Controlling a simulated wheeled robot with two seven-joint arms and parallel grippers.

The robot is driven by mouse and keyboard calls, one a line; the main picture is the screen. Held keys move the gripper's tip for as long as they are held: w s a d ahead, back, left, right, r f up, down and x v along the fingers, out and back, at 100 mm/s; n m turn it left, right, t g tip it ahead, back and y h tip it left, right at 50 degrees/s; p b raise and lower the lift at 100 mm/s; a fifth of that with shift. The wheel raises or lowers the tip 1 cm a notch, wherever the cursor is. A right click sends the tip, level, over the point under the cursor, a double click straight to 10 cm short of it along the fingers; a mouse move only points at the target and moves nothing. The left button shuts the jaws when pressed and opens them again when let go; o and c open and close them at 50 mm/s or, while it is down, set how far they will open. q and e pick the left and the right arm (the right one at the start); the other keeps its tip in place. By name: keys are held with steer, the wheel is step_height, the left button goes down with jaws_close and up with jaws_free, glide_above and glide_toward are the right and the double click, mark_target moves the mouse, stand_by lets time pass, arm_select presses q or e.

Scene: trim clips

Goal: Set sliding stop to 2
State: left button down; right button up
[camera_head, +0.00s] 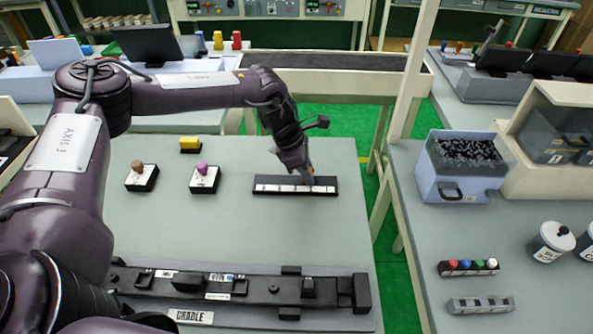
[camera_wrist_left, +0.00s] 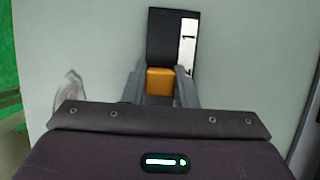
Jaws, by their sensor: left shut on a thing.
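The sliding stop (camera_wrist_left: 160,82) is an orange block on a black rail (camera_wrist_left: 160,35), which carries a white scale strip (camera_wrist_left: 188,42) with dark marks along one side. My left gripper (camera_wrist_left: 160,92) is shut on the stop, one finger on each side. In the head view the rail (camera_head: 262,187) lies across the middle right of the table, and my left gripper (camera_head: 307,180) points down onto it, right of its middle. Which number the stop stands at cannot be read. My right gripper is not in view.
Left of the rail stand a brown-knobbed box (camera_head: 141,178), a purple-knobbed box (camera_head: 204,180) and a yellow-topped block (camera_head: 190,144). A long black fixture (camera_head: 240,288) with a CRADLE label lies along the front. A blue bin (camera_head: 440,188) stands on the right table. Table around the rail is clear.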

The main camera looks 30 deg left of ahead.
mark_target(300, 180)
arm_select(q)
steer(key=shift+w+d, duration=0.25)
steer(key=shift+d, duration=0.2)
steer(key=c, duration=1.4)
jaws_free()
steer(key=shift+a, duration=0.1)
steer(key=shift+o, duration=1.2)
steer(key=b+v, duration=0.1)
steer(key=v, duration=0.6)
steer(key=shift+r, duration=0.4)
steer(key=shift+s, duration=0.1)
